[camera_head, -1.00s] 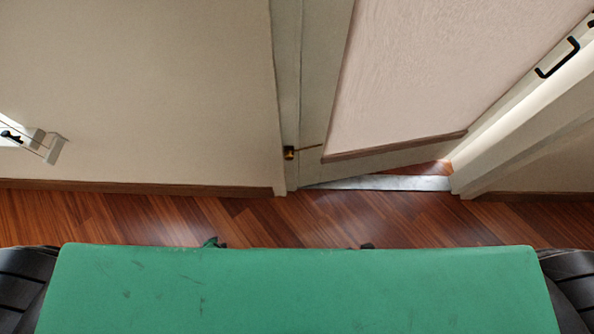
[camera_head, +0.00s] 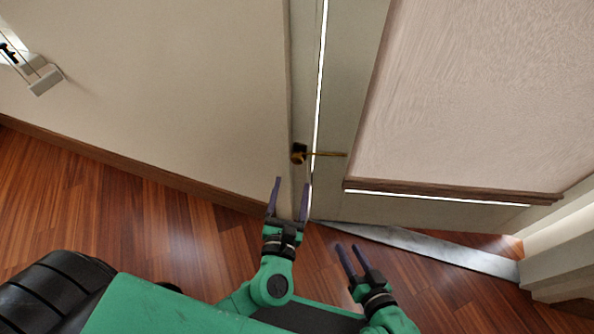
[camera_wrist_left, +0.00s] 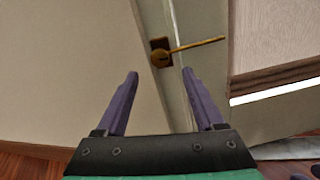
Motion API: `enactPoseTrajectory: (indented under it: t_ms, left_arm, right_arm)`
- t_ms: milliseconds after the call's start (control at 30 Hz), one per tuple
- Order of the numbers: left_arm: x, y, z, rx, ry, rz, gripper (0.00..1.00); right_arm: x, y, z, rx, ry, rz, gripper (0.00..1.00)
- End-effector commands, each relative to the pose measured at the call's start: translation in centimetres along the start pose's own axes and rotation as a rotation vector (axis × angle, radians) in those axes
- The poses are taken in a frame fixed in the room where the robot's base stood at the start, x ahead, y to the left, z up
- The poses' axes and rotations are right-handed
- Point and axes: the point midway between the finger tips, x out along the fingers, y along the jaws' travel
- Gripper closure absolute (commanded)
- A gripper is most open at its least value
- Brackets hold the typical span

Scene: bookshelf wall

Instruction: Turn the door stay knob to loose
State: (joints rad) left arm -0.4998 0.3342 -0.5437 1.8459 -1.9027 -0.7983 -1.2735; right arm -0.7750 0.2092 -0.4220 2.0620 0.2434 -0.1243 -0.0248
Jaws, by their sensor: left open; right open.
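The door stay knob (camera_head: 298,153) is a small brass piece on the door frame, with a thin brass rod (camera_head: 330,155) running right from it to the door (camera_head: 365,90). My left gripper (camera_head: 289,184) is open and empty just below the knob in the head view. In the left wrist view the knob (camera_wrist_left: 160,57) shows beyond and between the two purple fingers (camera_wrist_left: 158,82), apart from them. The rod (camera_wrist_left: 202,45) slants up to the right there. My right gripper (camera_head: 346,249) is open and empty, lower and to the right, over the floor.
The door stands slightly ajar, with a bright gap along its edge. A grey threshold strip (camera_head: 430,248) lies below it. A plain wall (camera_head: 170,90) with a skirting board is on the left. A white fixture (camera_head: 42,78) is at the far left. The wooden floor (camera_head: 120,215) is clear.

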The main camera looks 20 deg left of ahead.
Motion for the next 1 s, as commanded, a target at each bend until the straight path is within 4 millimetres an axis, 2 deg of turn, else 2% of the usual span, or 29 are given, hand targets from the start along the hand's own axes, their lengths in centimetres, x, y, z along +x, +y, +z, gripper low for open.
enactPoseTrajectory:
  t_ms: [100, 300, 600, 667, 700, 800, 1000]
  left_arm:
    - [3.2, 0.0, -0.2, -0.004, -0.003, 0.003, 0.30]
    - [6.5, 0.0, -0.1, -0.003, 0.000, 0.001, 0.30]
    - [7.0, 0.0, -0.1, -0.003, 0.002, -0.001, 0.30]
    - [7.0, 0.0, -0.1, -0.003, 0.002, -0.001, 0.53]
    - [7.0, 0.0, -0.1, -0.003, 0.002, -0.001, 0.68]
    - [7.0, 0.0, -0.1, -0.003, 0.002, 0.000, 1.00]
    - [7.0, 0.0, -0.1, -0.008, 0.003, 0.000, 1.00]
  right_arm:
    - [0.4, 0.3, 0.8, 0.003, 0.010, 0.001, 0.54]
    - [0.6, 0.5, 1.3, 0.006, 0.022, 0.002, 0.54]
    - [0.6, 0.5, 1.3, 0.007, 0.025, 0.001, 0.54]
    - [0.6, 0.5, 1.3, 0.008, 0.025, 0.001, 0.54]
    - [0.6, 0.5, 1.3, 0.008, 0.025, 0.001, 0.54]
    - [0.6, 0.5, 1.3, 0.008, 0.024, 0.001, 0.54]
    - [0.6, 0.5, 1.3, 0.007, 0.023, 0.002, 0.54]
